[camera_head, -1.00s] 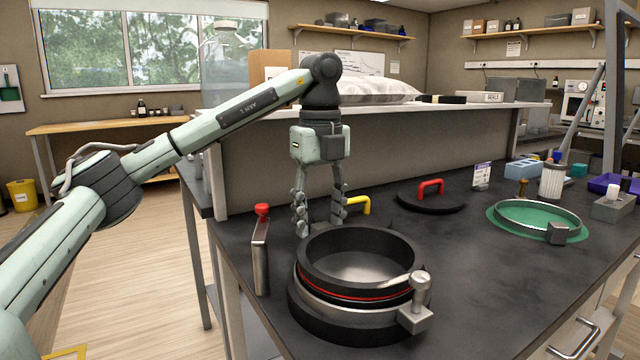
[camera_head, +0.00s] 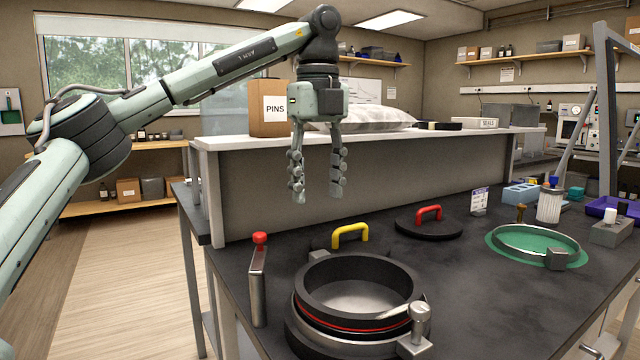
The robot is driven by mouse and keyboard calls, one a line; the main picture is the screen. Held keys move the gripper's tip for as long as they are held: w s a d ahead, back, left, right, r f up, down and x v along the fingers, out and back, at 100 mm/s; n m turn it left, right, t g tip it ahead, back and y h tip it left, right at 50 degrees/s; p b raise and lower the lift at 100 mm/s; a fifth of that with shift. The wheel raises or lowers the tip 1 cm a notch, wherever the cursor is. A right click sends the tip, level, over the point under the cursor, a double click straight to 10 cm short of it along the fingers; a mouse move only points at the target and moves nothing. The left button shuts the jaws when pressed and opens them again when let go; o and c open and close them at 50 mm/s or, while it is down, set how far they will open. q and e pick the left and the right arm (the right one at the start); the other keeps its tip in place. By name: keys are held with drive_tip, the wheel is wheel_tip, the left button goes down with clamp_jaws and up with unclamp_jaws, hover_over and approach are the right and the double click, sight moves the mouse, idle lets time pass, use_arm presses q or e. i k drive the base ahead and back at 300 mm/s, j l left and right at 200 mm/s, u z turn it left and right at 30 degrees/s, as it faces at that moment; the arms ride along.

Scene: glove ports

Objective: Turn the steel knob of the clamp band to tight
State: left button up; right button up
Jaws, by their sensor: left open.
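A black ring port (camera_head: 330,287) with a red seal line stands at the front of the dark bench. A metal clamp band runs around it, with a clamp block at the front right. The steel knob (camera_head: 420,319) stands upright on that block, with a lever pointing left from it. My left gripper (camera_head: 315,198) hangs fingers down, open and empty, in the air above and behind the port, well apart from the knob. My right gripper is not in view.
A steel post with a red knob (camera_head: 259,285) stands left of the port. A yellow-handled lid (camera_head: 349,236) lies behind it, a red-handled lid (camera_head: 430,223) farther back. A second clamp band (camera_head: 538,241) lies on a green disc at right. Bench between is clear.

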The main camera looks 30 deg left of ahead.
sight(419, 311)
drive_tip(key=k, duration=1.5)
